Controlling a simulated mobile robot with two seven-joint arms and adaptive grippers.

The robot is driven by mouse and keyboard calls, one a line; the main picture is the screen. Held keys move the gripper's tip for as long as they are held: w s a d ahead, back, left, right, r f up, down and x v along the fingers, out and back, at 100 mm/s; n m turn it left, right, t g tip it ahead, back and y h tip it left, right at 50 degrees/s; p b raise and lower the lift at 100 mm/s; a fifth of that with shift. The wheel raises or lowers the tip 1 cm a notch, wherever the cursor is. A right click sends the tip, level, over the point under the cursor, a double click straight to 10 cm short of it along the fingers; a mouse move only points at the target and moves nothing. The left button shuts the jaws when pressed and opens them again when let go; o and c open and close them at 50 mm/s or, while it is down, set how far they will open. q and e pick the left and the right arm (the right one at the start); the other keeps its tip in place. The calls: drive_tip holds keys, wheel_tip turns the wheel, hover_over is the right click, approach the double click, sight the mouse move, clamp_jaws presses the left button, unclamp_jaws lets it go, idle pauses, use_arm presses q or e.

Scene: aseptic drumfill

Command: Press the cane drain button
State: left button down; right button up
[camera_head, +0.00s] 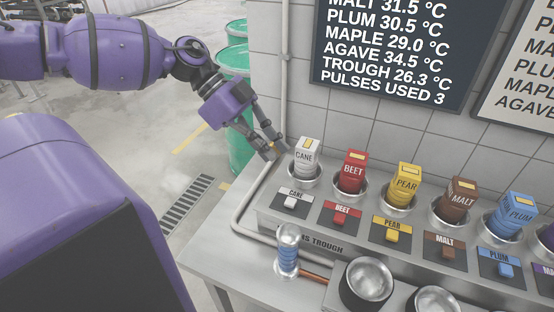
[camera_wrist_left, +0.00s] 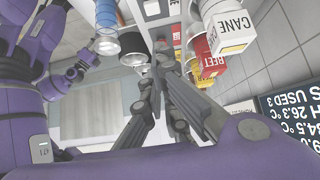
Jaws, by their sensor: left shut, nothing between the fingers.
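The cane drain button (camera_head: 290,202) is a small white button on a dark plate labelled CANE, at the left end of the button row. Behind it, a white CANE carton (camera_head: 306,157) stands in a metal cup; it also shows in the wrist view (camera_wrist_left: 232,30). My left gripper (camera_head: 274,151) is shut and empty, left of the carton and apart from the button. Its fingers show in the wrist view (camera_wrist_left: 163,55), covering part of the bench. My right gripper (camera_wrist_left: 85,62) seems to show small at the left of the wrist view; its fingers are unclear.
Beet (camera_head: 342,215), pear (camera_head: 392,236), malt (camera_head: 445,252) and plum (camera_head: 505,269) buttons continue to the right, with cartons behind. A clear and blue cylinder (camera_head: 288,250) and metal bowls (camera_head: 369,282) stand in front. A tiled wall (camera_head: 300,110) is behind; green drums (camera_head: 238,65) stand at left.

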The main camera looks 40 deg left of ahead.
use_arm(q)
drive_tip(key=b, duration=0.3)
hover_over(292, 202)
drive_tip(key=f, duration=0.6)
drive_tip(key=shift+s+a+f, duration=0.1)
drive_tip(key=shift+a, duration=0.15)
drive_tip(key=f, duration=0.2)
drive_tip(key=shift+d+f, duration=0.25)
drive_tip(key=shift+f, duration=0.6)
use_arm(e)
drive_tip(key=f, duration=0.1)
drive_tip(key=s+d+f, duration=0.1)
drive_tip(key=shift+d+f, duration=0.15)
drive_tip(key=shift+f, duration=0.2)
drive_tip(key=shift+s+f, duration=0.1)
